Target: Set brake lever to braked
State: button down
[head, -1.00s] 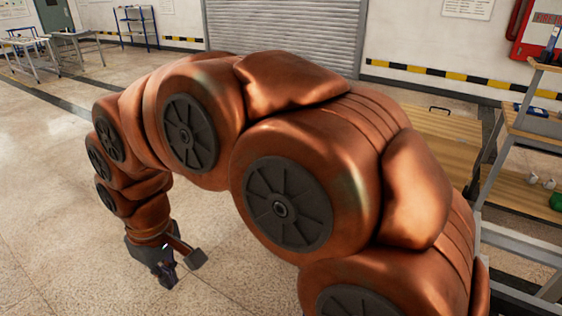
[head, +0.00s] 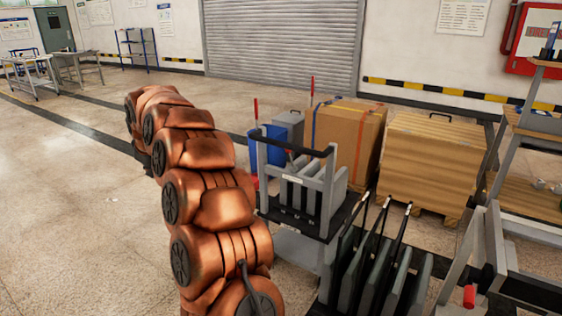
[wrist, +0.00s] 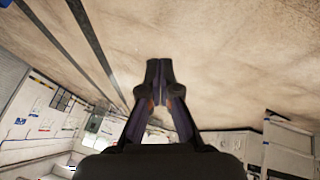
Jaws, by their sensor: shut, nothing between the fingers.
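A short red grip (head: 469,296) on a dark bracket shows at the lower right in the head view, by a grey frame. I cannot tell for sure whether this is the brake lever, or its setting. Two upright red-tipped rods, a nearer one (head: 256,112) and a farther one (head: 312,88), stand around the cart and boxes. My gripper (wrist: 158,70) is shut and empty in the wrist view, its fingertips together over bare floor. In the head view it is mostly hidden behind my outstretched arm, far left of the red grip.
A grey cart (head: 328,180) holds upright panels, with a rack of dark panels (head: 405,268) before it. A blue bin (head: 272,150), a cardboard box (head: 345,130) and a wooden crate (head: 430,160) stand behind. The floor (head: 70,210) at left is clear.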

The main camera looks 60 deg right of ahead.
jog(key=w+d+f+h+b, duration=0.1)
jog(key=d+f+h+b, duration=0.35)
jog(key=d, duration=0.95)
jog(key=w+d+f+h+b, duration=0.2)
jog(key=d+f+b, duration=0.45)
jog(key=d, duration=0.85)
jog(key=s+d+n+g+h+b, duration=0.1)
jog(key=s+d+g+h+b, duration=0.1)
jog(key=s+d+h+b, duration=0.5)
jog(key=s+d+h, duration=0.1)
jog(key=s+d, duration=0.3)
jog(key=d, duration=0.2)
jog(key=shift+s+d+f+h+b, duration=0.2)
jog(key=shift+s+f+h+b, duration=0.15)
jog(key=shift+f, duration=0.05)
jog(key=shift+d, duration=0.1)
